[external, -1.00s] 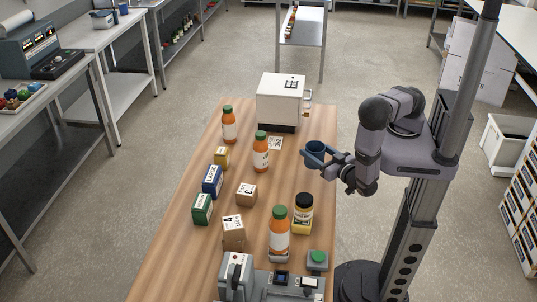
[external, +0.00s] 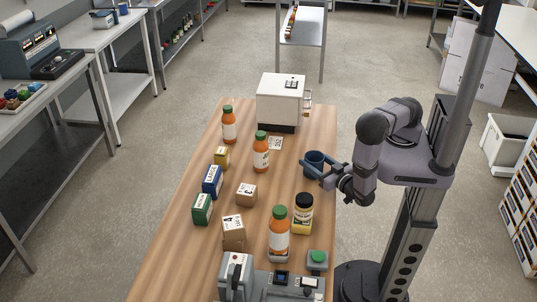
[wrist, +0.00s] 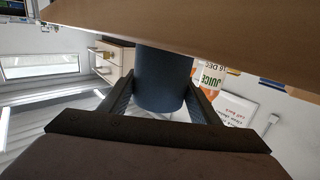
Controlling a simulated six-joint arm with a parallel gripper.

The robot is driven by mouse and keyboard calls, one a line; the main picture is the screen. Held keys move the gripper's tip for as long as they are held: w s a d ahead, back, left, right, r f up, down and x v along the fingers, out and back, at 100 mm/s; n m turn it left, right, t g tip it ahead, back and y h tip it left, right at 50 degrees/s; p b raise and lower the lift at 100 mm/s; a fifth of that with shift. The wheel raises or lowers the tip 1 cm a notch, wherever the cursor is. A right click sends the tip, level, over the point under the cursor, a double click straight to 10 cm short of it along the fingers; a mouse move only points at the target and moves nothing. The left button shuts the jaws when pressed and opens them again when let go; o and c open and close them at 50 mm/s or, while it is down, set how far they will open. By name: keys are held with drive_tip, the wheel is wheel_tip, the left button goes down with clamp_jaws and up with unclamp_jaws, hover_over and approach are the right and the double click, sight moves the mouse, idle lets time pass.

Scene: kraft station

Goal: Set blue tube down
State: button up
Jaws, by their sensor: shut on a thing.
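The blue tube (external: 314,160) is a short dark blue cylinder near the right edge of the wooden table (external: 180,262). My gripper (external: 320,170) is shut on it, one finger on each side. In the wrist view the tube (wrist: 162,82) sits between my two fingers (wrist: 160,100), close to the table surface (wrist: 235,55). I cannot tell whether its base touches the table.
A white machine (external: 282,100) stands at the table's far end. A green button box (external: 317,260) is near the front. Bare table surrounds the tube.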

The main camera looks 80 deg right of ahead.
drive_tip(key=o, duration=1)
drive_tip(key=shift+f, duration=0.15)
drive_tip(key=shift+o, duration=0.4)
drive_tip(key=shift+p+v, duration=0.3)
drive_tip(key=shift+v, duration=3.4)
